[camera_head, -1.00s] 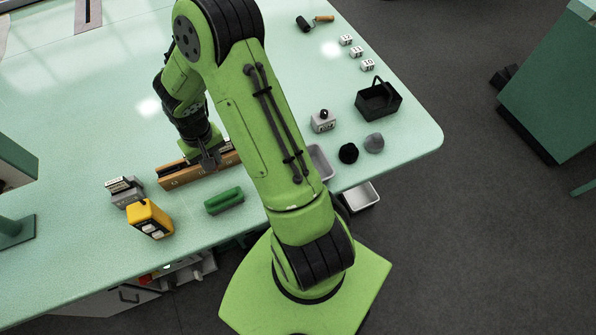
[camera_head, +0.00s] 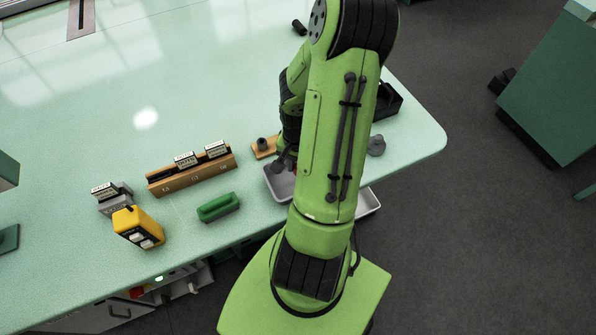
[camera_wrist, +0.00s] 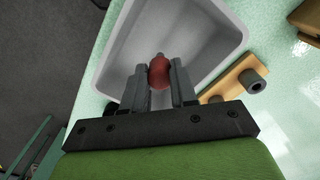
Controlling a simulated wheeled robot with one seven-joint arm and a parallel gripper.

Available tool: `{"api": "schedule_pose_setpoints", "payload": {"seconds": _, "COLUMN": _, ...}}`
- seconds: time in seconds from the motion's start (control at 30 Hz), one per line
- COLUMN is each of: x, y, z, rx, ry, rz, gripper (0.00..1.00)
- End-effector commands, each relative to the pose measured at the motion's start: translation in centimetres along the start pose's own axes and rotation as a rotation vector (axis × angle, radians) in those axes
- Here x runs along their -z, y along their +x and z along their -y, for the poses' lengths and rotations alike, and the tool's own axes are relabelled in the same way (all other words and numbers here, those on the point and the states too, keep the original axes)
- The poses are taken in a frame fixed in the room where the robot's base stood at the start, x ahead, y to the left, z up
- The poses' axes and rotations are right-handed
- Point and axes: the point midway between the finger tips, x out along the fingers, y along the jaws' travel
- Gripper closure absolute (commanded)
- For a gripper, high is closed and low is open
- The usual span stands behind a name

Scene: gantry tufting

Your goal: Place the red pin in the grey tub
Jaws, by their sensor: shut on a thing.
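The red pin (camera_wrist: 159,72) is held between the two fingers of my gripper (camera_wrist: 158,84) in the wrist view. The grey tub (camera_wrist: 205,30) lies behind and below the pin in that view, and the pin shows against the tub's inside. In the head view the grey tub (camera_head: 277,186) sits near the table's front edge, partly hidden by my arm. My gripper (camera_head: 284,164) is over its back part there, with a small bit of red beside it. I cannot tell how high the pin is above the tub's floor.
A wooden block with a dark peg (camera_head: 263,147) stands just left of my gripper. A wooden rack with labelled cards (camera_head: 190,175), a green block (camera_head: 218,207) and a yellow device (camera_head: 138,228) are farther left. A grey lump (camera_head: 376,145) lies right of my arm.

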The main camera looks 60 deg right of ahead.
Motion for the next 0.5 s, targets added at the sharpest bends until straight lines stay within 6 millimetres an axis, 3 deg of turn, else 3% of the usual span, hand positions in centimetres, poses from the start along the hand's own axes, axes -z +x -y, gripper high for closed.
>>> {"api": "schedule_pose_setpoints", "payload": {"seconds": 0.03, "x": -0.09, "y": 1.30, "z": -0.01, "rx": 0.000, "ry": 0.000, "rz": 0.005, "gripper": 1.00}}
{"api": "schedule_pose_setpoints", "payload": {"seconds": 0.1, "x": -0.06, "y": 2.09, "z": -0.01, "rx": 0.000, "ry": 0.000, "rz": 0.003, "gripper": 1.00}}
{"api": "schedule_pose_setpoints", "payload": {"seconds": 0.3, "x": -0.01, "y": 2.18, "z": -0.04, "rx": -0.001, "ry": 0.000, "rz": 0.001, "gripper": 1.00}}
{"api": "schedule_pose_setpoints", "payload": {"seconds": 0.33, "x": -0.02, "y": 2.18, "z": -0.04, "rx": -0.001, "ry": 0.000, "rz": 0.001, "gripper": 0.71}}
{"api": "schedule_pose_setpoints", "payload": {"seconds": 0.5, "x": -0.04, "y": 2.17, "z": -0.04, "rx": -0.001, "ry": -0.001, "rz": 0.002, "gripper": 0.47}}
